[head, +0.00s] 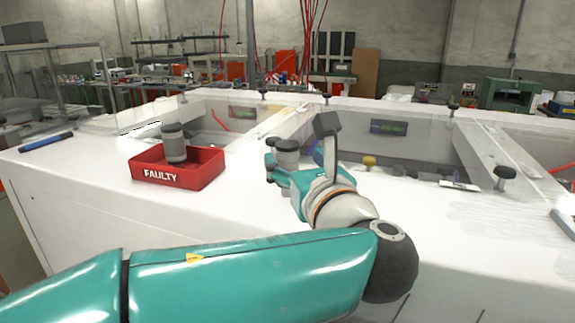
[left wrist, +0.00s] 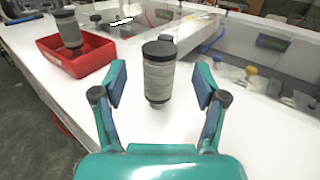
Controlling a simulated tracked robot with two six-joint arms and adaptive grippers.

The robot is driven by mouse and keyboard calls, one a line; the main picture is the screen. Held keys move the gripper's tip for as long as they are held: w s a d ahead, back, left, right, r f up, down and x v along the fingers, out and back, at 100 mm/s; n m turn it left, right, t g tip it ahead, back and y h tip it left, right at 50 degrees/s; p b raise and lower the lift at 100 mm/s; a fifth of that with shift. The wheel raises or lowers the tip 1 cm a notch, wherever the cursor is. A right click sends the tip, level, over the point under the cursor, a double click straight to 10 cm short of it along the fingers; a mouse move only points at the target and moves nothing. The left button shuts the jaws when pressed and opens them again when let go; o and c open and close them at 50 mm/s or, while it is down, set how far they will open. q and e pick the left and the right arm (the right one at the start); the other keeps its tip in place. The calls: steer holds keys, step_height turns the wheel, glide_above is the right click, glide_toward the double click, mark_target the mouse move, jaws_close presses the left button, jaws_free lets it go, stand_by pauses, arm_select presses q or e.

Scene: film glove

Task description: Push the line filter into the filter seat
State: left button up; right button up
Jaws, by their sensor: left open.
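A grey ribbed line filter (left wrist: 159,74) with a dark cap stands upright between the spread fingers of my left gripper (left wrist: 160,86) in the left wrist view. There is a gap on both sides, and neither finger touches it. In the head view the filter (head: 287,152) shows just beyond my left gripper (head: 288,174), which is open and low over the white bench top. The filter's lower end is narrow; I cannot tell whether it sits in a seat, as no seat shows clearly. My right gripper is not in view.
A red box marked FAULTY (head: 178,177) stands to the left with a similar grey filter (head: 174,143) in it. Behind are clear-covered bays with black knobs (head: 505,172). A blue-handled tool (head: 46,141) lies at far left. The bench front between is clear.

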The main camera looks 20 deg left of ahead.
mark_target(291, 156)
arm_select(q)
steer(key=x, duration=0.2)
steer(key=p+x, duration=0.1)
steer(key=x, duration=0.2)
steer(key=shift+f, duration=0.2)
steer(key=c, duration=1.2)
steer(key=shift+c, duration=0.4)
steer(key=shift+r, duration=0.15)
